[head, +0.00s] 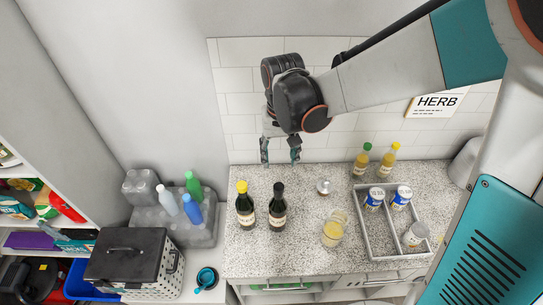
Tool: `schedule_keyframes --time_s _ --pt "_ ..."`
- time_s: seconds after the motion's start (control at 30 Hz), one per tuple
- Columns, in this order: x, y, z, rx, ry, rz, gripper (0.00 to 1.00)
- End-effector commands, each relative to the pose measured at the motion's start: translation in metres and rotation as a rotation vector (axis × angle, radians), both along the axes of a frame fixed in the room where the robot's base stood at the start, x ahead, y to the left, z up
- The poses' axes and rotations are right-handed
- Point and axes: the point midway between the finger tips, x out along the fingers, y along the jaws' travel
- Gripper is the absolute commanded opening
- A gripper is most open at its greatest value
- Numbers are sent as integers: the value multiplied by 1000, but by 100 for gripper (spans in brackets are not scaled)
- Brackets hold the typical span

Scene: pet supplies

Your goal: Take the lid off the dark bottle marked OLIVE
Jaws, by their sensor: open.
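Two dark bottles stand upright side by side on the speckled counter. One dark bottle (245,213) has a yellow lid (242,186). The other dark bottle (278,213) has a black lid (279,188). Both have pale labels, too small to read, so I cannot tell which is marked OLIVE. Both lids are on. My gripper (280,158) is open and empty, its two fingers pointing down. In the picture it is above the bottles, near the tiled wall, and apart from both lids.
A small white-and-brown jar (323,188) and a glass jar (334,232) stand right of the bottles. A divided grey tray (376,236) holds several cans. Two small yellowish bottles (361,163) stand by the wall. The counter (250,258) is clear in front of the dark bottles.

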Motion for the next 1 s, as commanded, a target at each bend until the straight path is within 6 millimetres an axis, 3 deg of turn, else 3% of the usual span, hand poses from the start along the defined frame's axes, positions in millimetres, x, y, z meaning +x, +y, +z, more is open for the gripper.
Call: schedule_keyframes --time_s 0.17,0.5,0.77,1.0 --pt "0 0 -18 0 1 -2 51" --pt "0 0 -78 0 1 -2 51" --pt "-1 0 -93 0 1 -2 51" --pt "-3 0 -128 0 1 -2 51"
